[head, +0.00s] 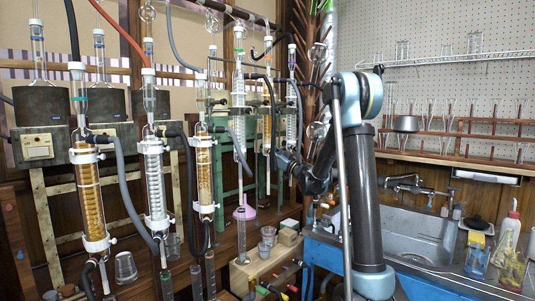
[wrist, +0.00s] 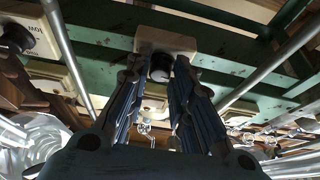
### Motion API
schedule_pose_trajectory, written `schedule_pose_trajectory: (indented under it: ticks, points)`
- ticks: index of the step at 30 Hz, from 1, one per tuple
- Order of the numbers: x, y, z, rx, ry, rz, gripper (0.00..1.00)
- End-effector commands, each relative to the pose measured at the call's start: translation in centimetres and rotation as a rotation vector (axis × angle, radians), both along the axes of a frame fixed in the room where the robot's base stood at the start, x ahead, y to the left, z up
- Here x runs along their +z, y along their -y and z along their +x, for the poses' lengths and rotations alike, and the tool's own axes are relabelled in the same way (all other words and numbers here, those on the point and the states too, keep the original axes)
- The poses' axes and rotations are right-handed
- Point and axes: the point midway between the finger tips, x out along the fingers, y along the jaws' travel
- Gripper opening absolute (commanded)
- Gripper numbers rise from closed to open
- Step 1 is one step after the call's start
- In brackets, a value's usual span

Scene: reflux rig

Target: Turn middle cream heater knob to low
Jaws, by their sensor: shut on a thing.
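In the wrist view, a cream heater box (wrist: 150,41) is fixed to a green frame, with a short dark round knob (wrist: 159,66) on it. My gripper (wrist: 159,78) has its two fingers on either side of this knob, shut on it. Dark lettering shows on the right of the box face, too small to read surely. The knob's pointer is not visible, so its setting cannot be told. In the head view, my gripper (head: 282,157) reaches in behind glass columns, and the knob cannot be made out there.
Another cream box with a dark knob (wrist: 16,39) is at the left of the wrist view. Metal rods run close to both sides of my gripper. In the head view, glass condensers (head: 154,185) and hoses crowd the left; a sink (head: 415,232) is at right.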

Motion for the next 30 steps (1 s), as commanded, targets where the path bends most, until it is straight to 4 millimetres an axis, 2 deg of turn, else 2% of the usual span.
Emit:
schedule_pose_trajectory:
  ticks: [7,17,18,21,30]
  points:
    - [0.03,0.37,0.42,-0.005,0.156,-0.122,0.00]
    - [0.02,0.42,0.45,-0.006,0.177,-0.139,0.00]
    - [0.02,0.42,0.44,-0.006,0.177,-0.139,0.24]
    - [0.02,0.40,0.42,-0.006,0.177,-0.139,0.42]
    - [0.01,0.34,0.28,-0.003,0.178,-0.138,0.42]
